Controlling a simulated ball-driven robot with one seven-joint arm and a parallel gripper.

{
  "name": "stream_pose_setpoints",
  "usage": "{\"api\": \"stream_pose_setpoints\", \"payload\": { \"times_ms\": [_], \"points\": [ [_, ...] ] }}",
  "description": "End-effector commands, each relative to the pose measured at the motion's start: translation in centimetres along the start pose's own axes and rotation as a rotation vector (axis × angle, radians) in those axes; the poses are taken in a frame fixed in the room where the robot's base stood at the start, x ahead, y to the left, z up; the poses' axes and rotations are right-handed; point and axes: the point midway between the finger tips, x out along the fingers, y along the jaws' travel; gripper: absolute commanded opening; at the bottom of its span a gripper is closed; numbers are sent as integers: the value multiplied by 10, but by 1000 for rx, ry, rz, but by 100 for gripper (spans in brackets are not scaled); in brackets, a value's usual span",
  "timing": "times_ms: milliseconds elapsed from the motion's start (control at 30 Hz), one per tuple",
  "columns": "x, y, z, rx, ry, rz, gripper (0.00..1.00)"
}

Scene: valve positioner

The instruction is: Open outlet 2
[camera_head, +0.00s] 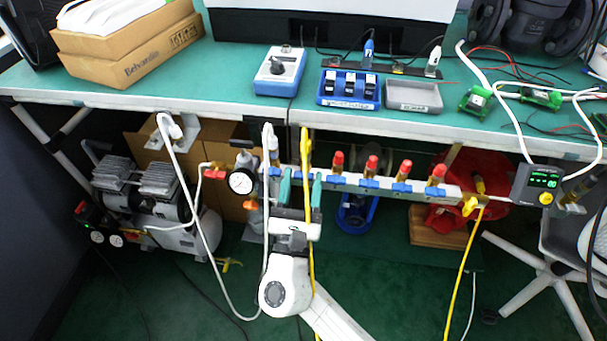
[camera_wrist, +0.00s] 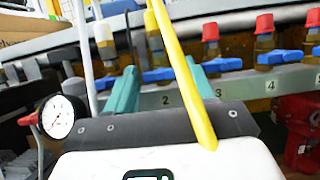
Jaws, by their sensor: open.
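The valve rail (camera_head: 385,187) runs below the bench front with several blue-handled outlets. In the wrist view, the outlet 2 label (camera_wrist: 166,100) is on the rail, with a blue handle (camera_wrist: 158,75) above it that lies roughly along the rail. A yellow hose (camera_wrist: 180,58) rises at this outlet and crosses in front of my gripper. My gripper (camera_wrist: 161,87) is open, its teal fingers on either side of outlet 2's handle; contact cannot be told. In the head view my gripper (camera_head: 301,189) is at the rail, and its fingers and the hose largely hide outlet 2.
Red-capped outlets (camera_head: 371,164) stand to the right. A white hose (camera_head: 267,150) hangs just left, beside a pressure gauge (camera_head: 242,182). The green bench top (camera_head: 215,70) overhangs the rail. A compressor (camera_head: 150,205) stands at left and a red reel (camera_head: 480,170) at right.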

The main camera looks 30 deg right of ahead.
Motion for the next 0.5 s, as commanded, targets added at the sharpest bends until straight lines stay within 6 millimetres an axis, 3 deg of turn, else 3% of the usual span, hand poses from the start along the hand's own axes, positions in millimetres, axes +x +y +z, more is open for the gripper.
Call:
{"api": "stream_pose_setpoints", "payload": {
  "times_ms": [200,500],
  "points": [
    [17,0,0,0,-1,-1,53],
    [18,0,0,0,0,0,53]
  ]
}}
